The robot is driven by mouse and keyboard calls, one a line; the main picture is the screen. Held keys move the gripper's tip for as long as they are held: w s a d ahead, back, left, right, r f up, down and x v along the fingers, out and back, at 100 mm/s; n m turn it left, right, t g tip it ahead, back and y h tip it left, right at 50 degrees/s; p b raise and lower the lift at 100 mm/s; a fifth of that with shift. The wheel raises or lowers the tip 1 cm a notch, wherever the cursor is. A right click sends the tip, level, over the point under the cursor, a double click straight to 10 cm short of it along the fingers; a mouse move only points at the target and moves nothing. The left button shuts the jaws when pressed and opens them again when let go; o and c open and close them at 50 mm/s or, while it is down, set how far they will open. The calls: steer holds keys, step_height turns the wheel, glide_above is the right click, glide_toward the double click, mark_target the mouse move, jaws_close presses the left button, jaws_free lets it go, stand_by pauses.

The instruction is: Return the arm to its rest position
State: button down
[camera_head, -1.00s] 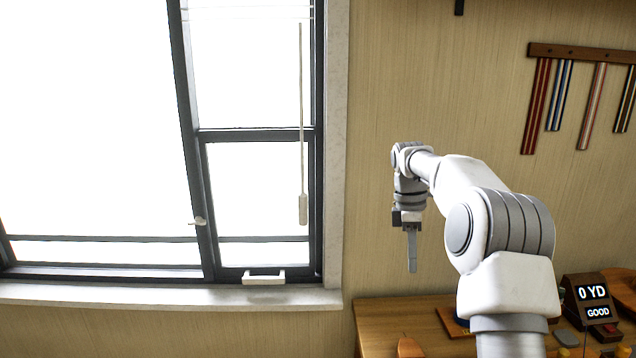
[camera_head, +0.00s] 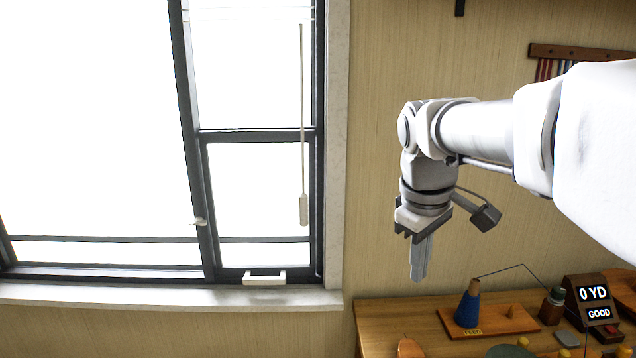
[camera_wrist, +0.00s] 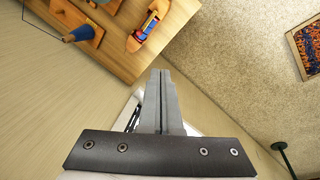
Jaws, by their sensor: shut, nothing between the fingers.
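My gripper (camera_head: 420,262) points down in the head view, in front of the wall and above the left part of the wooden table. Its two fingers are pressed together with nothing between them. The wrist view also shows the shut fingers (camera_wrist: 161,85) from behind, reaching toward the table edge. My arm comes in from the right side of the head view, with its forearm about level.
A wooden table (camera_head: 380,318) holds a blue cone of yarn (camera_head: 467,308) and a display reading "0 YD GOOD" (camera_head: 590,300). A wooden shuttle (camera_wrist: 146,28) lies near the table edge. A window (camera_head: 258,185) is at left. A patterned rug (camera_wrist: 308,48) lies on carpet.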

steer(key=s+f+m+t, duration=0.1)
steer(key=s+f+m, duration=0.1)
steer(key=s, duration=0.6)
steer(key=s+a+f+m+t+y, duration=0.1)
steer(key=s+f+m+t, duration=0.1)
steer(key=s+m, duration=0.3)
steer(key=shift+s+a+f, duration=0.3)
steer(key=shift+s+f, duration=0.45)
steer(key=shift+s, duration=1)
